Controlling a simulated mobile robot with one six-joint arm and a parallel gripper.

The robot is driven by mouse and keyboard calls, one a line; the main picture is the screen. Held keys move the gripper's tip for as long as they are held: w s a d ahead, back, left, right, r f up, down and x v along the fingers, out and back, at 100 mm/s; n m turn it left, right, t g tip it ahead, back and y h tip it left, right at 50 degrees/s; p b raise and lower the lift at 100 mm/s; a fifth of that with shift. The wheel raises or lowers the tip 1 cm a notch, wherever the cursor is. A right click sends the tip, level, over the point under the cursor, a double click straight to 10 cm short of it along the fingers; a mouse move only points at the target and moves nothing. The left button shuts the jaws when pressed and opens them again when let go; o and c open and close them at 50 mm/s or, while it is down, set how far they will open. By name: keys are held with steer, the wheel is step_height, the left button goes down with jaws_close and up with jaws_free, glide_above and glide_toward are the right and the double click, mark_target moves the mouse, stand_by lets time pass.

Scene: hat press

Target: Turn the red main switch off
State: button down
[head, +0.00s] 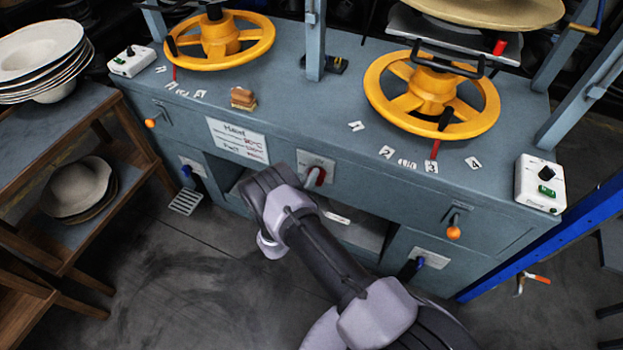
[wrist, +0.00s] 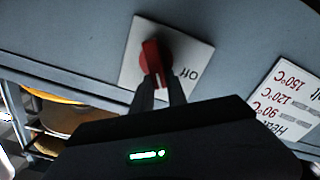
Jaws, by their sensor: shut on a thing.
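The red main switch (head: 318,176) sits on a pale square plate (head: 309,162) on the front of the blue-grey press, partly hidden behind my arm in the head view. In the wrist view the red switch (wrist: 152,58) stands out from its plate (wrist: 190,58), which is marked with dark lettering that seems to read "Off". My gripper (wrist: 158,82) has both dark fingers at the near end of the red switch, shut on it. The fingertips are hidden by my arm in the head view.
Two yellow handwheels (head: 432,95) (head: 219,38) stand on the press top. Levers with orange knobs (head: 453,233) (head: 150,123) stick out of its front. A wooden shelf (head: 40,148) with hats stands at the left. The floor at lower left is clear.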

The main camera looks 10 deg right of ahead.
steer(key=n+b, duration=0.2)
steer(key=n, duration=0.1)
steer(key=f+n+b, duration=0.1)
steer(key=n, duration=0.3)
steer(key=a+f+n+b, duration=0.1)
steer(key=n+b, duration=0.1)
steer(key=n, duration=0.2)
steer(key=shift+w+f+b, duration=0.1)
steer(key=shift+w+b, duration=0.15)
steer(key=shift+b, duration=0.05)
steer(key=shift+n, duration=0.3)
steer(key=c, duration=1.3)
jaws_free()
